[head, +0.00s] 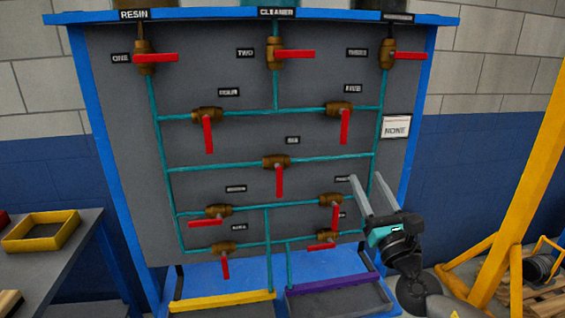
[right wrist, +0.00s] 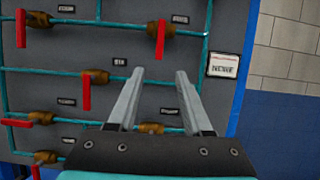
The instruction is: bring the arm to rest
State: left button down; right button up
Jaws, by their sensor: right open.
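My right gripper (head: 366,187) is open and empty in front of the lower right of the grey valve panel (head: 230,85). Its two fingers also show in the right wrist view (right wrist: 158,78), pointing at the panel with nothing between them. The closest valve is a brass one with a red handle (head: 336,216), just left of the fingers in the head view. I cannot tell whether the fingers touch the panel. My left gripper is in neither view.
The blue frame (head: 413,130) edges the panel. A yellow-edged tray (head: 222,301) and a purple-edged tray (head: 335,284) sit below. A yellow post (head: 525,185) stands at right. A side table (head: 75,252) with a yellow bin (head: 42,232) is at left.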

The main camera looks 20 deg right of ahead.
jog(key=s+d+f+m+g+h, duration=0.1)
jog(key=d+f+m+g, duration=0.25)
jog(key=f, duration=0.65)
jog(key=d+f+m+g+h, duration=0.1)
jog(key=d+f+m+g, duration=0.3)
jog(key=f, duration=0.6)
jog(key=s+a+f+m+g+y, duration=0.1)
jog(key=s+a+f+m+g, duration=0.2)
jog(key=f, duration=0.5)
jog(key=s+f+m, duration=0.3)
jog(key=s+f, duration=0.1)
jog(key=f, duration=0.4)
jog(key=s+a+f+m+g+y, duration=0.1)
jog(key=s+a+f+m+g, duration=0.2)
jog(key=f, duration=0.4)
jog(key=s+a+f+m+g+y, duration=0.25)
jog(key=s+a+f+m, duration=0.4)
jog(key=s+f, duration=0.65)
jog(key=s+a+f+m+g+y, duration=0.1)
jog(key=s+a+f+m+g, duration=0.1)
jog(key=s+a+f+m, duration=0.2)
jog(key=s+a+f+m+g+y, duration=0.1)
jog(key=s+a+f+m, duration=0.3)
jog(key=s+a, duration=0.6)
jog(key=s+g+b, duration=0.1)
jog(key=s, duration=0.2)
jog(key=shift+a+f+g, duration=0.15)
jog(key=shift+a+g, duration=0.1)
jog(key=shift+g, duration=0.15)
jog(key=shift+y, duration=0.25)
